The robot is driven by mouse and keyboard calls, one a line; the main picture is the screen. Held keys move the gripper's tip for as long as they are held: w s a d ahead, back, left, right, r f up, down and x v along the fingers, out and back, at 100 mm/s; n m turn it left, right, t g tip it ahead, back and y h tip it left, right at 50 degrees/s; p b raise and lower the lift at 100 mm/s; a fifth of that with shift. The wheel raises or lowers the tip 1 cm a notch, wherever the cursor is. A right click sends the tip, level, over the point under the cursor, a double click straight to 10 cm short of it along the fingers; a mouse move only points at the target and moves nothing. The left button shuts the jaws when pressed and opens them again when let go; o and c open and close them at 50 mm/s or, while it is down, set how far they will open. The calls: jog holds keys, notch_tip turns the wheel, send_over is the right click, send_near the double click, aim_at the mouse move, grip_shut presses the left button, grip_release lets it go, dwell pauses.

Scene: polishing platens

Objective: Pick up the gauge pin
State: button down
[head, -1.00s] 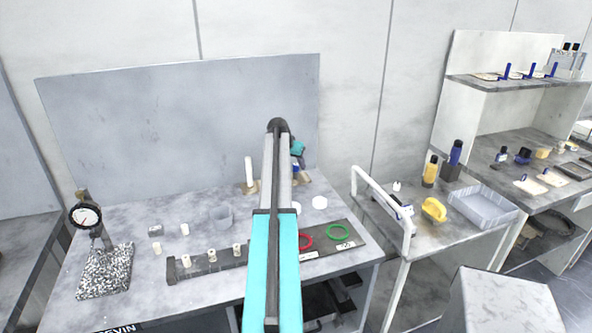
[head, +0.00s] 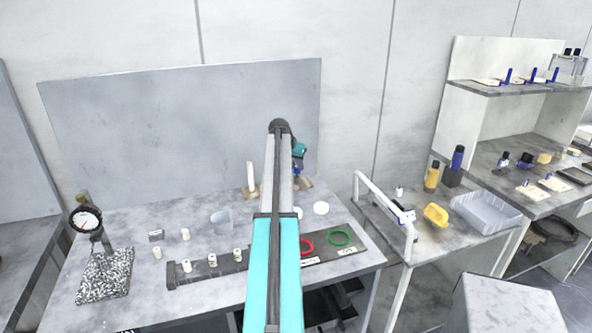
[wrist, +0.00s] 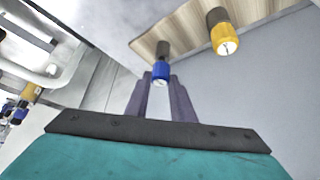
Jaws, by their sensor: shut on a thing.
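A blue-and-grey gauge pin (wrist: 161,71) is between the fingers of my gripper (wrist: 160,88) in the wrist view, and the gripper is shut on it. The pin's grey part meets a wooden stand (wrist: 148,44); I cannot tell whether it is clear of the wood. A second pin with a yellow end (wrist: 225,40) stands on the same wood, to the right and apart from the fingers. In the head view my arm hides most of the stand, and a bit of blue (head: 298,168) shows below my wrist.
A white cylinder (head: 250,176) stands just left of my arm. A dial gauge (head: 86,219) stands on a speckled base at the left. A dark rack (head: 190,278) with white pieces, and red (head: 307,246) and green (head: 339,236) rings, lie in front. A side table with a white rail (head: 384,200) is to the right.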

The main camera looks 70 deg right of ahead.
notch_tip(320, 180, up, 2)
jog(key=shift+r+b, duration=0.1)
jog(key=shift+b, duration=0.35)
jog(key=s+a+r+b, duration=0.1)
jog(key=s+a+b, duration=0.3)
jog(key=s+a, duration=0.5)
jog(key=s, duration=0.4)
jog(key=shift+r, duration=0.2)
jog(key=shift+a, duration=0.1)
